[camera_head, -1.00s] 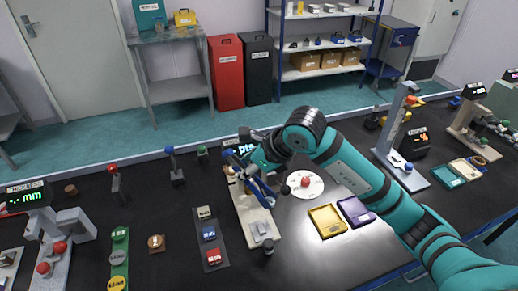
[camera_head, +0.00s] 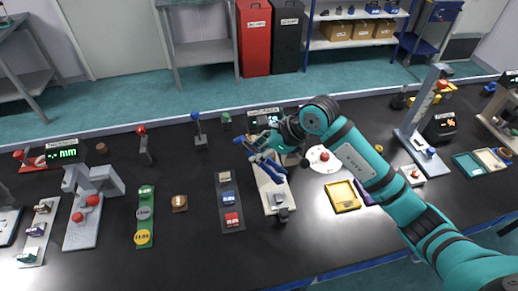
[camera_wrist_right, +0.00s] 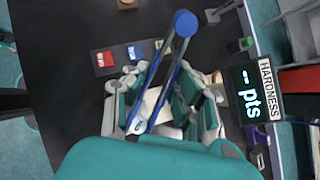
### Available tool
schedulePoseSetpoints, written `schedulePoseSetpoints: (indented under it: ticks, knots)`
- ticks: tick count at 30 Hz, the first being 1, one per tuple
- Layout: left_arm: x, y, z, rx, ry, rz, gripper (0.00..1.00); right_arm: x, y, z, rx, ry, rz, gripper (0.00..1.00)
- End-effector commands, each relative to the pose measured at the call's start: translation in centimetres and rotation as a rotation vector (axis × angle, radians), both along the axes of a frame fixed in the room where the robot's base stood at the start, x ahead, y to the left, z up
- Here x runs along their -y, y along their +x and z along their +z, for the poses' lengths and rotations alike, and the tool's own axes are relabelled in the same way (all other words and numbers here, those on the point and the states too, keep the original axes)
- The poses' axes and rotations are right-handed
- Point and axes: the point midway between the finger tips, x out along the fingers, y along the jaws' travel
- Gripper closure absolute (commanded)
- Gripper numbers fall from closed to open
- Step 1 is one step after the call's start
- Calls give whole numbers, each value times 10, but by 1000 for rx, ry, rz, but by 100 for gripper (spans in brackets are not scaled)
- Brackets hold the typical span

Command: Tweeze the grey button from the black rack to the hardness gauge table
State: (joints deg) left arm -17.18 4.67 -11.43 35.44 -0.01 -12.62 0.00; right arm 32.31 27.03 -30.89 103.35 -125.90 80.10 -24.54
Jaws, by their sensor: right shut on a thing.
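The black rack (camera_head: 231,214) lies on the dark bench with several small blocks along it. The grey button (camera_head: 225,177) sits at its far end, with a blue one and a red one nearer. My right gripper (camera_head: 268,160) is shut on the blue tweezers (camera_head: 250,150), over the hardness gauge (camera_head: 276,198) to the right of the rack. The tweezers (camera_wrist_right: 165,65) also show in the right wrist view, with their round blue end pointing up and away from the fingers. I cannot see their tips clearly. The gripper partly hides the gauge table. My left gripper is not in view.
The gauge's display (camera_head: 264,119) stands behind the gripper. A white disc (camera_head: 323,158) and a yellow tray (camera_head: 342,196) lie to the right. A green strip (camera_head: 145,214) and a brown block (camera_head: 180,203) lie left of the rack. The bench front is clear.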

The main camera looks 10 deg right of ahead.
Motion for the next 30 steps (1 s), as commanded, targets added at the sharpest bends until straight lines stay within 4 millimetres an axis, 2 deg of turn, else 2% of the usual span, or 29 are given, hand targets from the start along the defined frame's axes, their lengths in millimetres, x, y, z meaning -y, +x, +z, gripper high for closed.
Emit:
schedulePoseSetpoints:
  ticks: [3,15,21,30]
  knots:
    - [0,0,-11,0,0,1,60,-1,-1,-19,-3,2,0,100]
    - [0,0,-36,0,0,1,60,-1,-1,-63,-2,3,0,100]
    - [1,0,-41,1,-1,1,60,0,0,-74,0,1,0,100]
    - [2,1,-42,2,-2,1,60,0,0,-76,0,1,0,100]
